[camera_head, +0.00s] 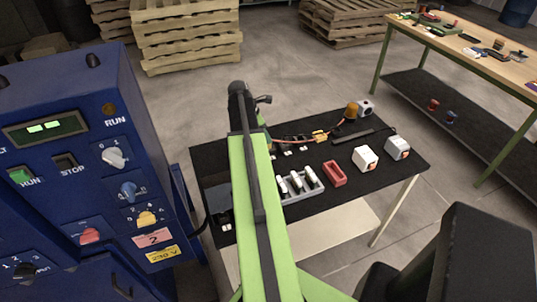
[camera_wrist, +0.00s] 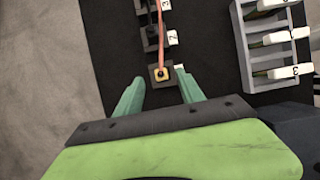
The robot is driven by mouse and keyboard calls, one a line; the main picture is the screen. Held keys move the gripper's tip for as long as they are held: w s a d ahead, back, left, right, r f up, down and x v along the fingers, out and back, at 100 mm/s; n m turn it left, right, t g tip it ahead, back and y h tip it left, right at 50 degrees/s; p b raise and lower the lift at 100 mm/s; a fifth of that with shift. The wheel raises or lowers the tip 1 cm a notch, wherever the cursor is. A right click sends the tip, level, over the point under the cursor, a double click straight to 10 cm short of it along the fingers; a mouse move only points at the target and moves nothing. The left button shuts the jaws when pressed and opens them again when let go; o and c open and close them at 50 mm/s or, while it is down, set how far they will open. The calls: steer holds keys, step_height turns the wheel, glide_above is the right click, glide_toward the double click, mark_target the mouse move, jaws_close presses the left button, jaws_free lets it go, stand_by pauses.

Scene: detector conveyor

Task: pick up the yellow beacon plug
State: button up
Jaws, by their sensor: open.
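In the head view my arm hides the gripper and this plug. An orange cable there runs to a yellow connector (camera_head: 320,136) near the orange beacon (camera_head: 351,110).
A grey rack (camera_wrist: 244,48) with labelled modules stands to the right of the gripper. A blue control cabinet (camera_head: 75,150) stands close on the left.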

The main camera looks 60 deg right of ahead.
mark_target(269, 146)
steer(key=b+x, duration=0.4)
steer(key=x, duration=0.1)
steer(key=shift+w+a+b, duration=0.1)
steer(key=shift+a+b, duration=0.15)
steer(key=shift+b, duration=0.05)
steer(key=shift+d+f, duration=0.15)
steer(key=shift+f, duration=0.1)
steer(key=shift+r, duration=0.2)
jaws_close()
